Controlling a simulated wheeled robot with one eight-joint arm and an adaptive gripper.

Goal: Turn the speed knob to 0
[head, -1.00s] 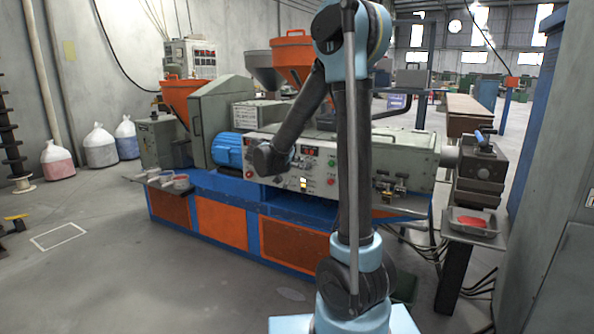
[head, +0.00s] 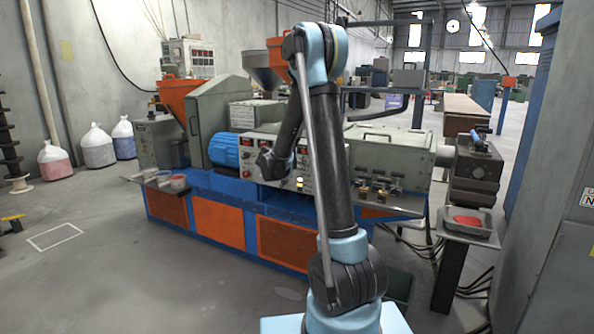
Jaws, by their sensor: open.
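The control panel (head: 304,163) is on the long grey-green machine, with small red displays, buttons and a lit yellowish spot. The speed knob cannot be made out at this size. My arm crosses in front of the panel, and its dark wrist end (head: 272,164) is in front of the panel's left half, just right of the blue motor (head: 226,151). The fingers of my gripper do not show; the wrist hides that spot. I cannot tell whether anything touches the panel.
The machine's blue base with orange panels (head: 218,224) stands close behind my arm. Small brass-coloured fittings (head: 372,192) stick out on the right. A grey tray with red material (head: 468,222) stands at the far right. The floor at front left is clear.

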